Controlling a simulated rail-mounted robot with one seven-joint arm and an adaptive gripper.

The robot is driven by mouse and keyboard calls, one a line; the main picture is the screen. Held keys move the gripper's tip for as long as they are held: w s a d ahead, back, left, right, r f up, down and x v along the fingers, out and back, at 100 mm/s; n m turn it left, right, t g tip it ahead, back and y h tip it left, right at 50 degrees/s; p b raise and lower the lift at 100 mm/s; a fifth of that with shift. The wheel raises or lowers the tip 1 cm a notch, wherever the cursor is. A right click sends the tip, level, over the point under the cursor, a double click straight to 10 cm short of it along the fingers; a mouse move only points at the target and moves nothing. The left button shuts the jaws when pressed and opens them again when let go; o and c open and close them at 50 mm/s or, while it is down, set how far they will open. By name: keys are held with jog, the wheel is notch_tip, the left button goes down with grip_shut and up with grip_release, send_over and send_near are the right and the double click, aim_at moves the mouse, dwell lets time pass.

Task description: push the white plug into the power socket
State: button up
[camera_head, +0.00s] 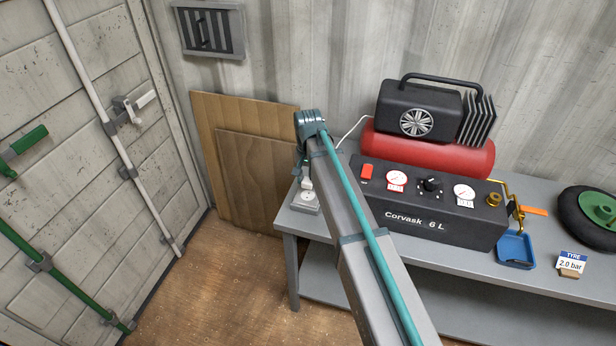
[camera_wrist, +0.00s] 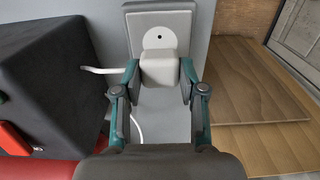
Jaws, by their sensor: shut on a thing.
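The white plug (camera_wrist: 161,69) is between the two fingers of my gripper (camera_wrist: 160,75), which is shut on it. In the wrist view the plug overlaps the lower part of the socket's round white face, and one dark hole shows above it. The power socket (camera_wrist: 130,22) is a grey block with this face; in the head view the socket (camera_head: 304,208) sits at the left end of the bench. There the plug (camera_head: 307,184) appears just above the face, below my gripper (camera_head: 304,176), mostly hidden by my arm. I cannot tell whether plug and socket touch.
A compressor with a black panel (camera_head: 430,205) and red tank (camera_head: 450,155) stands on the grey bench (camera_head: 465,262), right of the socket. A white cord (camera_head: 352,130) runs near my arm. Wooden boards (camera_head: 250,170) lean behind. A blue tray (camera_head: 516,248) and wheel (camera_head: 585,215) are farther right.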

aim_at(308, 188)
jog(key=shift+f+b, duration=0.8)
jog(key=shift+f, duration=0.95)
jog(key=shift+f, duration=0.55)
dwell(1.6)
jog(key=o, duration=1.1)
jog(key=shift+o, duration=0.2)
notch_tip(308, 188, up, 12)
jog(key=shift+r, duration=0.1)
